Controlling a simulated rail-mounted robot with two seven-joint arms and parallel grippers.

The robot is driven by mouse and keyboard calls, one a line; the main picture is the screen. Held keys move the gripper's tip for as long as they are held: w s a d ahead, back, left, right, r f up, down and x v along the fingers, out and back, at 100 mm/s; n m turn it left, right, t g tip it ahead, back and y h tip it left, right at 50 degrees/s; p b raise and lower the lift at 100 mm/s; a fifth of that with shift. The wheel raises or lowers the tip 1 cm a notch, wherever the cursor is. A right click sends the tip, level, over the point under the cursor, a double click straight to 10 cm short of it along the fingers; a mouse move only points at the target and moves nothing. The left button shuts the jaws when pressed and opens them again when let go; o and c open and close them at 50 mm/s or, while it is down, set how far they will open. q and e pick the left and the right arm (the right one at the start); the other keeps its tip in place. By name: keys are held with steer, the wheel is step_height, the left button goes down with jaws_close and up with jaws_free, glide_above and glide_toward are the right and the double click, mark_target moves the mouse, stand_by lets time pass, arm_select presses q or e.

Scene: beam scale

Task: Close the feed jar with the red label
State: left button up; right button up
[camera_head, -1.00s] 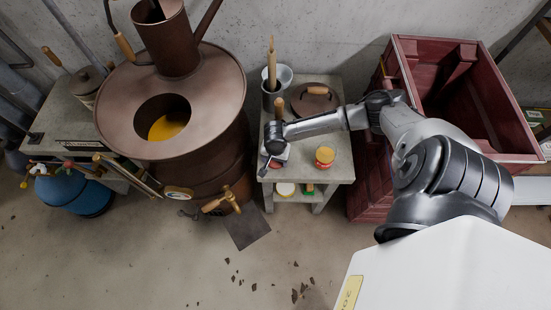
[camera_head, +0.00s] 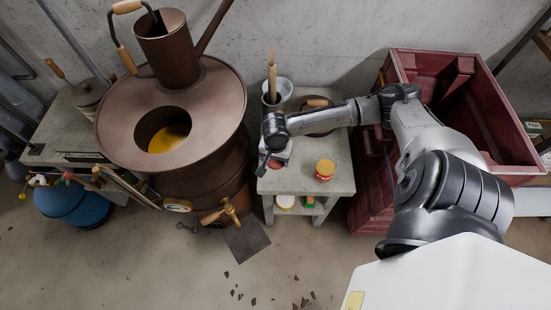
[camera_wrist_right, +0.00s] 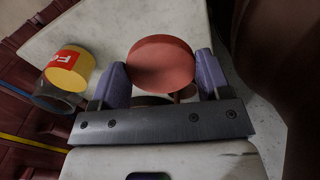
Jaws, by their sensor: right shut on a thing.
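The feed jar (camera_head: 325,169) stands upright on the right part of the small stone table, with yellow at its top and red on its side. In the right wrist view the jar (camera_wrist_right: 71,67) shows a red label with a white letter, and a clear grey part beside the yellow. My right gripper (camera_head: 268,162) is over the table's left part, left of the jar. Its two purple fingers are shut on a round red lid (camera_wrist_right: 161,62), apart from the jar. The lid's underside and its height above the table are hard to judge. My left gripper is not in view.
The stone table (camera_head: 342,180) has small items on its lower shelf. A pail with a wooden stick (camera_head: 272,80) and a pan lid (camera_head: 318,121) stand behind my arm. A rusty drum (camera_head: 225,90) is to the left, a red crate (camera_head: 515,90) to the right.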

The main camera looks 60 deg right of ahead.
steer(key=w+a+r+n, duration=0.3)
steer(key=a+r, duration=0.3)
steer(key=a, duration=0.1)
steer(key=w+a+r+n, duration=0.3)
steer(key=a+r+n, duration=0.1)
steer(key=a+r, duration=0.25)
steer(key=s+a+r+n, duration=0.2)
steer(key=a+r+n, duration=0.5)
steer(key=r, duration=0.5)
steer(key=shift+a+r+n, duration=0.3)
steer(key=shift+a+n, duration=0.05)
steer(key=shift+n, duration=0.45)
steer(key=shift+d, duration=0.1)
